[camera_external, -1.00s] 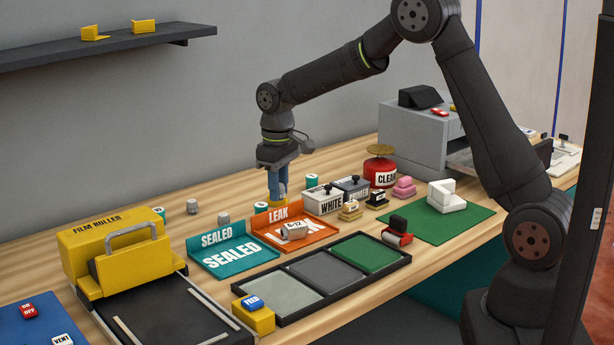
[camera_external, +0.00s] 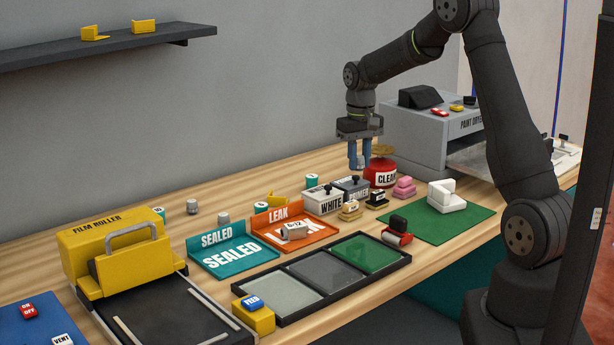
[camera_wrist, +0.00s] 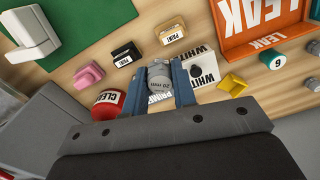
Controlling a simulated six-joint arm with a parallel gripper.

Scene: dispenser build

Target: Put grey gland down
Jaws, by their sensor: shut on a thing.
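My gripper (camera_external: 359,163) is raised above the table, beside the red CLEAN pot (camera_external: 381,172). Its blue fingers are shut on the grey gland (camera_wrist: 159,80), a ribbed cylinder marked 20 mm in the wrist view. In the external view the fingers mostly hide it. A yellow bracket (camera_external: 276,199) sits on the table behind the LEAK tray and shows in the wrist view (camera_wrist: 232,83).
The white WHITE box (camera_external: 323,200) and grey PRIMER box (camera_external: 352,187) stand close below my gripper. The grey paint dryer (camera_external: 410,138) is to the right. The teal SEALED tray (camera_external: 235,262) is empty.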

